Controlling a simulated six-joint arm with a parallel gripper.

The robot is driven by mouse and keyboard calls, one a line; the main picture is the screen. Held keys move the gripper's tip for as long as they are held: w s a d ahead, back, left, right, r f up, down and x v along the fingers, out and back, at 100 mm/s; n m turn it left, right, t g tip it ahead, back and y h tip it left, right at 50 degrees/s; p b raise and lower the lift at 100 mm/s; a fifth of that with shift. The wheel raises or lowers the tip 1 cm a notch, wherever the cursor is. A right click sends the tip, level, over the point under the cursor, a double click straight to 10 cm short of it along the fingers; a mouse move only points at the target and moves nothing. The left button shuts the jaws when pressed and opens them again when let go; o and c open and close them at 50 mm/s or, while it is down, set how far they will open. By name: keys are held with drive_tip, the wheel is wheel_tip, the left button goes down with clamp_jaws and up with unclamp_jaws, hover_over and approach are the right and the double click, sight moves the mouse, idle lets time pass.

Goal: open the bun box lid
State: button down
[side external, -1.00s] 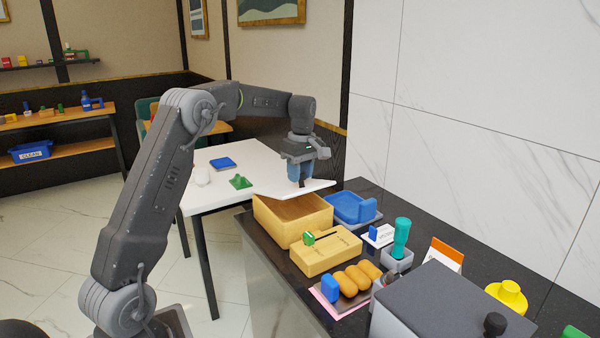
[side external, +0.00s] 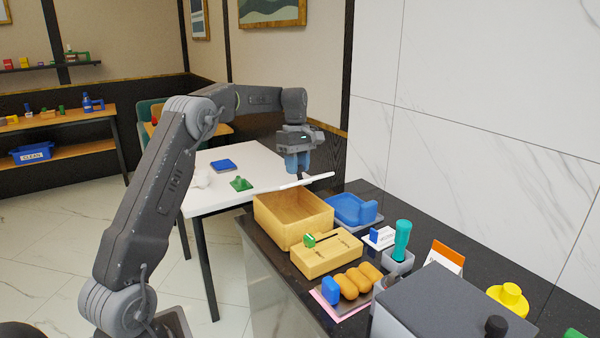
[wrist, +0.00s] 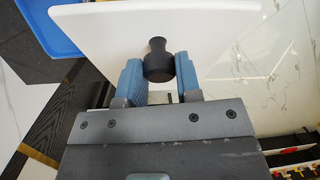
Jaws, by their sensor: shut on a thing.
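The bun box (side external: 280,222) is an open-topped wooden box on the dark counter, and its inside shows from above. Its lid (side external: 306,182) is a thin white plate with a black knob (wrist: 158,62). The lid is tilted, its right end higher, above the back of the box; I cannot tell whether its lower edge touches the rim. My gripper (side external: 298,164) is above the lid, with its blue fingers shut on the knob. In the wrist view the knob stands between the fingers, with the white lid (wrist: 205,35) behind it.
A wooden block (side external: 325,255) with a slot and green piece stands in front of the box. A blue tray (side external: 350,207) sits to its right. Buns (side external: 358,280) lie nearer. A white table (side external: 225,178) stands behind left. A marble wall (side external: 470,110) bounds the right.

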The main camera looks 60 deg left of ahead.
drive_tip(key=a+r, duration=0.4)
drive_tip(key=a, duration=0.4)
drive_tip(key=shift+r, duration=0.25)
drive_tip(key=shift+a, duration=0.2)
drive_tip(key=c, duration=1.1)
unclamp_jaws()
drive_tip(key=o, duration=0.3)
drive_tip(key=shift+d+r, duration=0.1)
drive_tip(key=shift+d, duration=0.05)
drive_tip(key=shift+d, duration=0.1)
